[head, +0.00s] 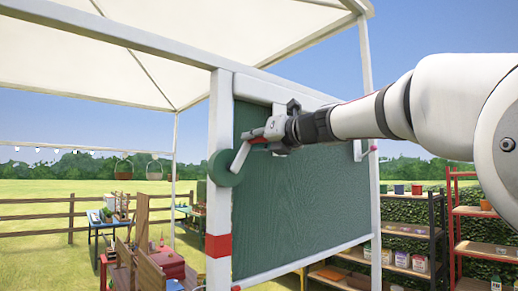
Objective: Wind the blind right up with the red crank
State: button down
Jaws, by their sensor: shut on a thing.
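The dark green blind (300,215) hangs in a white frame on the side of the stall and covers most of the opening, down to near the lower rail. At its left, on the white post, is a green round disc (222,170) with a pale crank arm (240,157) slanting up and right from it. A red handle (258,140) sits at the arm's upper end. My gripper (260,135) comes in from the right, in front of the blind, and is shut on the red handle. The fingers partly hide the handle.
A pinkish-red knob (372,149) on a white bracket is on the right post. Shelves with pots and boxes (408,225) stand at the right. Wooden crates and a table (110,220) stand at the lower left. A canopy (160,45) is overhead.

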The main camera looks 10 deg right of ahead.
jog(key=a+n, duration=0.1)
jog(key=n, duration=0.1)
jog(key=s+a+n+b, duration=0.1)
jog(key=shift+s+a+r+n, duration=0.2)
jog(key=shift+n, duration=0.2)
jog(key=n, duration=0.1)
jog(key=s+a+n, duration=0.1)
jog(key=shift+a+r+n, duration=0.1)
jog(key=shift+a+n, duration=0.15)
jog(key=shift+n, duration=0.15)
jog(key=shift+s+a, duration=0.3)
jog(key=shift+a, duration=0.1)
jog(key=shift+s, duration=0.1)
jog(key=c, duration=1.4)
grip_release()
jog(key=shift+c, duration=0.2)
jog(key=shift+r, duration=0.1)
jog(key=v, duration=1.2)
